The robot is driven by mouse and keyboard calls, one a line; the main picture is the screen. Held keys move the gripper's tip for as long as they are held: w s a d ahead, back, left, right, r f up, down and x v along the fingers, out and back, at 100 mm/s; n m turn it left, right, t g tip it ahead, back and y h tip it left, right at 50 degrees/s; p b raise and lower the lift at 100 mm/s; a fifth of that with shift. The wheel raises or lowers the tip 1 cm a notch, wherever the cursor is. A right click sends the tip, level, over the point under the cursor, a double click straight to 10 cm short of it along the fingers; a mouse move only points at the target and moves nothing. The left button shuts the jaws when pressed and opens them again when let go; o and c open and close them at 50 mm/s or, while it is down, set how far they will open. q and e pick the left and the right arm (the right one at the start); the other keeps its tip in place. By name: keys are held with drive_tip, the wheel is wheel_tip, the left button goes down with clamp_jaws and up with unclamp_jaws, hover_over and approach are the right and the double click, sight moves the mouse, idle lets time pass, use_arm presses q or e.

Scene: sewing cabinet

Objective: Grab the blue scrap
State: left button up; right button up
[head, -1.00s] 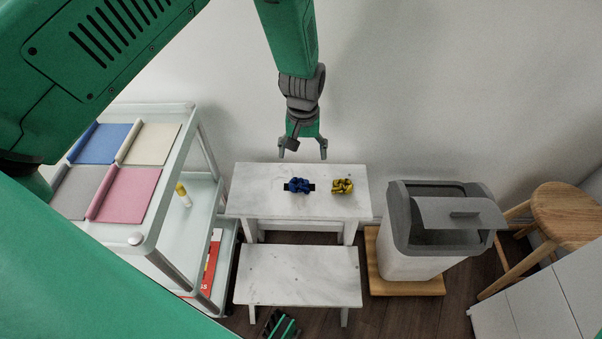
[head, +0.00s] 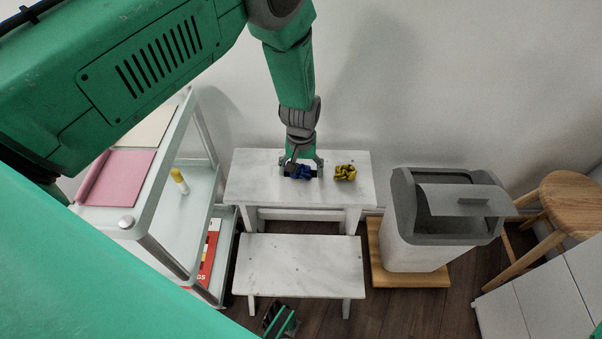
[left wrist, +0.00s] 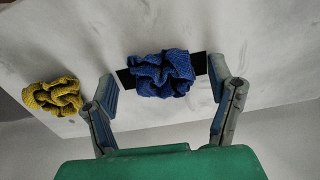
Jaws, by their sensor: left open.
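The blue scrap (head: 299,173) is a crumpled piece of cloth on the upper step of a white marbled step stool (head: 245,178). It lies over a black strip, which shows at both sides of it in the left wrist view (left wrist: 163,74). My left gripper (head: 301,172) is open and comes down over the scrap from behind. In the left wrist view its fingers (left wrist: 163,90) stand on either side of the scrap, apart from it. A yellow scrap (head: 344,172) lies to the right on the same step; it also shows in the left wrist view (left wrist: 54,97).
A grey and white bin (head: 428,257) with a partly open lid stands on a wooden board to the right. A white shelf cart (head: 180,130) with cloths and a yellow-capped bottle (head: 180,181) stands left. The lower step (head: 300,265) is bare. A wooden stool (head: 572,199) is far right.

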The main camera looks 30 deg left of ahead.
use_arm(q)
drive_tip(key=shift+a+r, duration=0.1)
drive_tip(key=shift+a, duration=0.05)
drive_tip(key=shift+c, duration=1)
drive_tip(key=c, duration=0.6)
drive_tip(key=shift+o, duration=0.2)
drive_tip(key=shift+r, duration=0.1)
